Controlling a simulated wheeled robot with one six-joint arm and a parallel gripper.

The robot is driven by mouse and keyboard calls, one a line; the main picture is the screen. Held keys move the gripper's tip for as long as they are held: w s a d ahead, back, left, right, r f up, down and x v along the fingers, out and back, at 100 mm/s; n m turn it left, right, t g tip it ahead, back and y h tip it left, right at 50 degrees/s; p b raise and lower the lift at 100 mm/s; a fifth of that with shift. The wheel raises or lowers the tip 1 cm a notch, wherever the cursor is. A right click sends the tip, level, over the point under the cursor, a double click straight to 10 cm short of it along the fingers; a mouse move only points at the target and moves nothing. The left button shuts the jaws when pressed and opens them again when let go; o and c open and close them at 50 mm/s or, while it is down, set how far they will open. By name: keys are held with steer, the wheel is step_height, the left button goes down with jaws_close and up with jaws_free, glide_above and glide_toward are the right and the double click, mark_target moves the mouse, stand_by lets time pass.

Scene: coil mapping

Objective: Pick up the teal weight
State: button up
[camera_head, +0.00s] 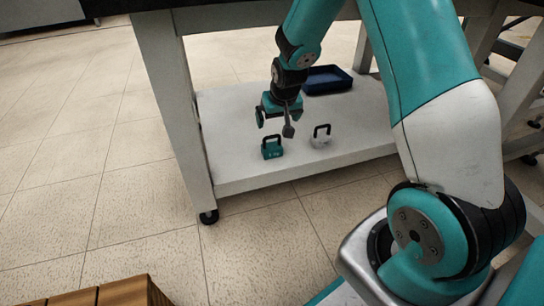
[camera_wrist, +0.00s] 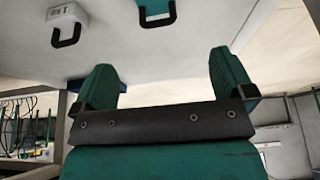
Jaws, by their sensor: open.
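The teal weight (camera_head: 272,150) stands upright on the white lower shelf (camera_head: 240,172) of a table in the head view, with a black handle on top. In the wrist view the teal weight (camera_wrist: 158,8) shows at the top edge, partly cut off, its black handle hanging toward my gripper. My gripper (camera_head: 274,123) is above the shelf, over the teal weight and apart from it. Its two teal fingers (camera_wrist: 162,85) are spread wide with nothing between them.
A white weight (camera_head: 321,140) with a black handle stands right of the teal one; it also shows in the wrist view (camera_wrist: 67,15). A dark blue tray (camera_head: 328,80) lies further back. A table leg (camera_head: 172,100) rises at the shelf's left. A wooden crate (camera_head: 110,294) is at lower left.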

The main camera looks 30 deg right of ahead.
steer(key=b, duration=0.8)
glide_above(272, 146)
steer(key=s+a, duration=0.1)
steer(key=s, duration=0.1)
step_height(272, 146, down, 11)
steer(key=shift+s+f, duration=0.15)
steer(key=shift+f, duration=0.05)
steer(key=b+x, duration=0.4)
steer(key=shift+d+f, duration=0.2)
steer(key=shift+f, duration=0.1)
steer(key=shift+w+d+f+b, duration=0.1)
steer(key=shift+w+f+b, duration=0.2)
steer(key=shift+b, duration=0.2)
steer(key=shift+r, duration=0.1)
steer(key=c, duration=1.4)
steer(key=shift+r, duration=0.1)
steer(key=shift+c, duration=1.1)
steer(key=shift+r, duration=0.1)
